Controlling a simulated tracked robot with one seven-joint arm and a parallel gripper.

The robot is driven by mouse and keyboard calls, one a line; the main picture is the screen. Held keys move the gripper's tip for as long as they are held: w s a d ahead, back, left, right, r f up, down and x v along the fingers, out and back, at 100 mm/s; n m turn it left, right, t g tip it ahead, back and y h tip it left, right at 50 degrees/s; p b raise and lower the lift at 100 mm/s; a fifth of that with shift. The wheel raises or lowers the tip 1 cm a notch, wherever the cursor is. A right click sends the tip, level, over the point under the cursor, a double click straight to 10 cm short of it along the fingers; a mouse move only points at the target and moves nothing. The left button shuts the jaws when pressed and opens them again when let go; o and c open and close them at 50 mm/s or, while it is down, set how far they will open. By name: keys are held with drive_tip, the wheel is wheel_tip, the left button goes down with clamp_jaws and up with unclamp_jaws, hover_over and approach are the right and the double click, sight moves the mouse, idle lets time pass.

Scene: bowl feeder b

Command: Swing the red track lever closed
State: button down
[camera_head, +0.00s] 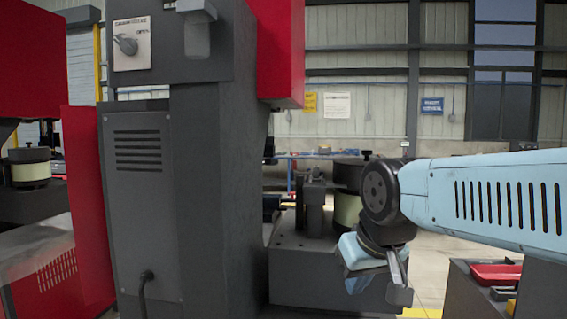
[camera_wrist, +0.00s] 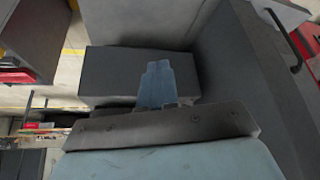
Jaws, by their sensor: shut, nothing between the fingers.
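No red track lever can be made out in either view. The bowl feeder (camera_head: 346,208), dark with a cream band, stands on a dark block (camera_head: 300,268) in the middle of the head view, partly hidden behind my arm. My gripper (camera_head: 399,295) hangs below my wrist at the block's right end, pointing down. In the wrist view my gripper (camera_wrist: 158,68) has its two pale blue fingers together with nothing between them. A dark grey box-like surface (camera_wrist: 112,74) lies beyond the fingers. I cannot tell whether they touch it.
A tall grey machine column (camera_head: 215,190) with red panels fills the left. A rotary switch (camera_head: 126,44) is high on it, and a cable (camera_head: 143,292) hangs low. A red item (camera_head: 495,274) lies on a dark cart at lower right. Open floor (camera_head: 432,270) shows between block and cart.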

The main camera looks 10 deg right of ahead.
drive_tip(key=w+a+r+n+h, duration=0.1)
drive_tip(key=w+a+r, duration=0.1)
drive_tip(key=w+r, duration=0.8)
drive_tip(key=w+a+r+n+t+h, duration=0.15)
drive_tip(key=w+r, duration=0.35)
drive_tip(key=w, duration=1.1)
drive_tip(key=w+a+r+n, duration=0.2)
drive_tip(key=w+r, duration=0.5)
drive_tip(key=w, duration=0.6)
drive_tip(key=w+d+f, duration=0.5)
drive_tip(key=w+f, duration=0.2)
drive_tip(key=shift+w+d+f, duration=0.3)
drive_tip(key=shift+w+d, duration=0.05)
drive_tip(key=shift+h, duration=0.25)
